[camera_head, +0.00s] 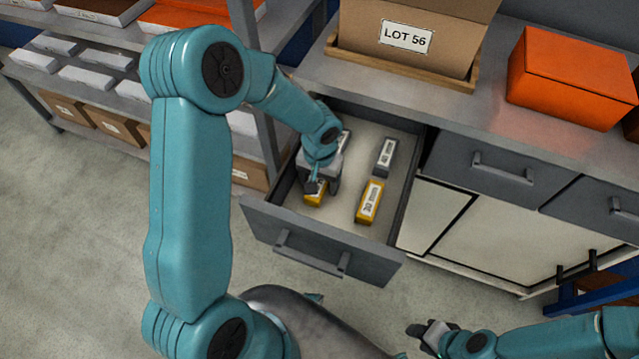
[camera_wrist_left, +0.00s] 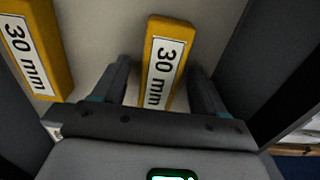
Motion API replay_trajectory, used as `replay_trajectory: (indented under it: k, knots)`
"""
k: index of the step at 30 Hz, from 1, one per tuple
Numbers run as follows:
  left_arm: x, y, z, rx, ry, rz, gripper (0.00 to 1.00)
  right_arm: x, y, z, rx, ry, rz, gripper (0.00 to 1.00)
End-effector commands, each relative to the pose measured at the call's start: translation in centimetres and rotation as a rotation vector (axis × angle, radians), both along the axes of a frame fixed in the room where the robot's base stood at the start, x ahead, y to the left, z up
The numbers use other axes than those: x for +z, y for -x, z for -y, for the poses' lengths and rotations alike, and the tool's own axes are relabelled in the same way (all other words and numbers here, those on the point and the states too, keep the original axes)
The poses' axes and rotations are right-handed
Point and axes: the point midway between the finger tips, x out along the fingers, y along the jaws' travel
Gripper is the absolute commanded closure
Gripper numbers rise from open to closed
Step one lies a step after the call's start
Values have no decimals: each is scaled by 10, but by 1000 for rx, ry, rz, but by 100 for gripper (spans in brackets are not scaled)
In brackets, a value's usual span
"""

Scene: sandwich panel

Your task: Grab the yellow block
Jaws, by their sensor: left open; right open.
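A yellow block (camera_head: 316,198) lies in the open drawer, partly hidden under my left gripper (camera_head: 316,184). In the left wrist view this yellow block (camera_wrist_left: 168,48), with a white "30 mm" label, lies between the two spread fingers of the left gripper (camera_wrist_left: 159,70). Gaps show on both sides, so the fingers are open around it; whether they touch it lower down is hidden. A second yellow block (camera_head: 369,203) lies to its right in the drawer; the wrist view shows another yellow "30 mm" block (camera_wrist_left: 38,50) at the left. My right gripper (camera_head: 428,332) is low at the right, away from the drawer.
The drawer front (camera_head: 310,252) and side walls surround the blocks. A grey block (camera_head: 385,156) lies behind the second yellow one. The countertop above holds a "LOT 56" cardboard box (camera_head: 375,55) and an orange box (camera_head: 570,75). Shelves stand at the left.

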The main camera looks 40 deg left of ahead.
Motion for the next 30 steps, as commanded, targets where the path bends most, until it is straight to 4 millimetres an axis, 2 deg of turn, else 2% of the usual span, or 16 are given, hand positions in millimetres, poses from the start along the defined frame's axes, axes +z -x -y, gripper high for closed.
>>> replay_trajectory:
  k: [1, 6, 7, 16, 20, 23, 26, 30]
  knots:
    - [0, 0, 0, 0, 0, 0, 28, 0, 0, 0, 0, 0, 0, 57]
    - [0, 0, 0, 0, 0, 0, 83, 0, 0, 0, 0, 0, 0, 57]
    - [0, 0, 0, 0, 0, 0, 91, 0, 0, 0, 0, 0, 0, 57]
    - [1, 0, 0, 0, 0, -1, 92, 0, 0, 0, 0, 0, 0, 57]
    - [8, 0, 0, 0, 0, 1, 92, 1, 0, 0, 0, 0, 0, 57]
    - [22, -1, 0, 0, -2, 3, 92, 3, 0, 0, 0, 0, 0, 57]
    - [44, -1, 0, 1, -1, 6, 92, 6, 0, 0, 0, 0, 0, 57]
    - [86, -2, 0, 1, -1, 9, 92, 11, 0, 0, 0, 0, 0, 57]
